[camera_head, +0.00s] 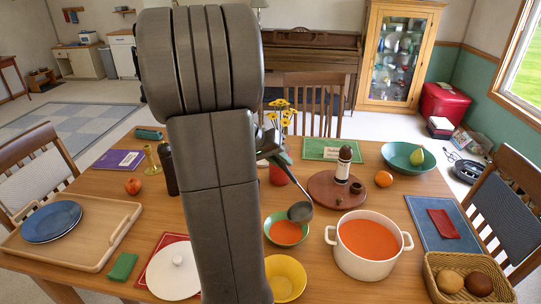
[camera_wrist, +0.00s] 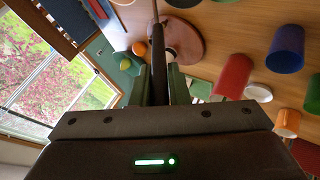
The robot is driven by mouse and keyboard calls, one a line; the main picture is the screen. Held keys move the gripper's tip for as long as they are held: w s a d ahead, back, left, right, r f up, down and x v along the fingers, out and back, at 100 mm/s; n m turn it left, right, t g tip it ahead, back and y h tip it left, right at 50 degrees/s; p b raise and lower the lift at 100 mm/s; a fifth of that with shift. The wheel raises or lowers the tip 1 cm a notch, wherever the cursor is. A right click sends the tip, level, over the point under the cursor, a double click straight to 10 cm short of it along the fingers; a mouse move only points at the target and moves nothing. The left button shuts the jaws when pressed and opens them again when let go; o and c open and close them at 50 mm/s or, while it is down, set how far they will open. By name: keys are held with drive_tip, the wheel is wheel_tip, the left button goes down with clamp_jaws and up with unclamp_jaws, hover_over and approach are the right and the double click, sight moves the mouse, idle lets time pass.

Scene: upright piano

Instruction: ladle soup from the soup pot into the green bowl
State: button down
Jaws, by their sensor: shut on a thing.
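The white soup pot (camera_head: 340,262) stands front right of centre on the table, with orange soup (camera_head: 369,239) in it. The small green bowl (camera_head: 268,238) is just left of the pot and holds some orange soup. My gripper (camera_head: 270,153) is above the table, partly hidden by my arm. It is shut on the dark ladle's handle, which also shows between the fingers in the wrist view (camera_wrist: 158,60). The ladle's scoop (camera_head: 300,211) hangs over the right far side of the green bowl. I cannot tell what is in the scoop.
A round wooden board (camera_head: 325,197) with a bottle and small items lies behind the pot. A yellow bowl (camera_head: 290,270) is in front of the green bowl. A bread basket (camera_head: 440,290) is at the right.

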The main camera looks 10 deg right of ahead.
drive_tip(key=shift+s+d+r+y+p, duration=0.15)
drive_tip(key=shift+d+r+y+p, duration=0.15)
drive_tip(key=shift+d+p, duration=0.15)
drive_tip(key=shift+s+d+r+y+p, duration=0.2)
drive_tip(key=shift+d+y+p, duration=0.1)
drive_tip(key=shift+d, duration=0.15)
drive_tip(key=shift+d+f, duration=0.25)
drive_tip(key=shift+d, duration=0.2)
drive_tip(key=shift+s+d+m+y+p, duration=0.25)
drive_tip(key=shift+d+m+y+p, duration=0.1)
drive_tip(key=shift+d+y, duration=0.35)
drive_tip(key=shift+s+d+r+t+y+p, duration=0.3)
drive_tip(key=shift+d+r+p, duration=0.4)
drive_tip(key=shift+p, duration=0.6)
drive_tip(key=shift+s+d+r+t+y+p, duration=0.1)
drive_tip(key=shift+d+r+y+p, duration=0.45)
drive_tip(key=shift+p, duration=0.75)
drive_tip(key=shift+s+d+r+t+y+p, duration=0.15)
drive_tip(key=shift+d+r+y+p, duration=0.1)
drive_tip(key=shift+d+r+p, duration=0.8)
drive_tip(key=shift+a+f, duration=0.25)
drive_tip(key=shift+f, duration=0.1)
